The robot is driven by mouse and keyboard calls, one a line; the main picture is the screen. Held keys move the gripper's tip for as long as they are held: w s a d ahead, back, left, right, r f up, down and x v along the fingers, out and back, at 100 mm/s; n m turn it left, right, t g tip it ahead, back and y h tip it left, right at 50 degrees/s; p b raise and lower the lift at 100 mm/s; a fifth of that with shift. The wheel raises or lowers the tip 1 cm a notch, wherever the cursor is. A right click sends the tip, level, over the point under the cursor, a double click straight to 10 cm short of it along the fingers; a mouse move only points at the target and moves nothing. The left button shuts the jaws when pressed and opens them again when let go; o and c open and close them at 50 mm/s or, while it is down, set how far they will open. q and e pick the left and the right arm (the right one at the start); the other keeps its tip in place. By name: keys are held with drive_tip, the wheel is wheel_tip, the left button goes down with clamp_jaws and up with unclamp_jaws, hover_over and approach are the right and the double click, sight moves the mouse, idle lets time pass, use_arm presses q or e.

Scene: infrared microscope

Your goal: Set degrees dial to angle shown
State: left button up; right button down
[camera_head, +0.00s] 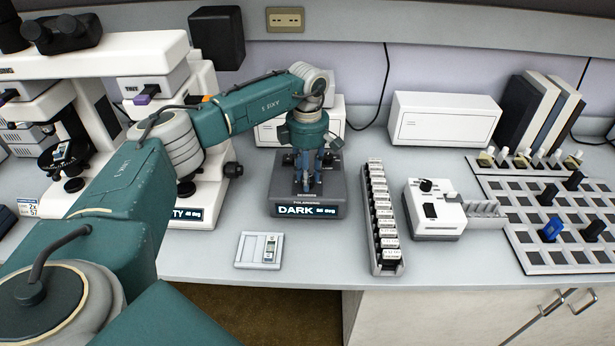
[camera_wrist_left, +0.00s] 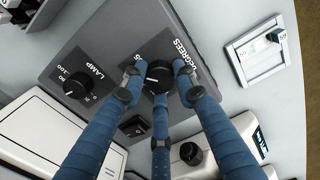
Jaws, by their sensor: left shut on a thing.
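The dark grey polarizer box (camera_head: 335,190) stands on the bench in mid-picture in the head view. Its front display (camera_head: 306,210) reads "DARK" with a small degree figure too small to read surely. My left gripper (camera_head: 305,186) points straight down over this box. In the left wrist view its blue fingers (camera_wrist_left: 158,85) close around the black degrees dial (camera_wrist_left: 157,73), which has a white pointer mark. The word "DEGREES" is printed beside the dial, and fingers cover part of the scale. A separate black lamp knob (camera_wrist_left: 75,86) sits on the same panel. My right gripper is not in view.
White microscopes (camera_head: 160,85) stand at the left. A small white slide holder (camera_head: 259,250) lies in front. A long slide rack (camera_head: 380,215), a white device with knobs (camera_head: 435,210) and a tray of dark squares (camera_head: 530,235) stand right. A white case (camera_head: 445,118) is behind.

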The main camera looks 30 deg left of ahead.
use_arm(q)
drive_tip(key=shift+m, duration=1.7)
drive_tip(key=shift+r, duration=0.1)
drive_tip(key=o, duration=1.1)
drive_tip(key=shift+o, duration=0.2)
drive_tip(key=shift+r, duration=0.2)
wheel_tip(320, 180, up, 12)
drive_tip(key=shift+f, duration=0.2)
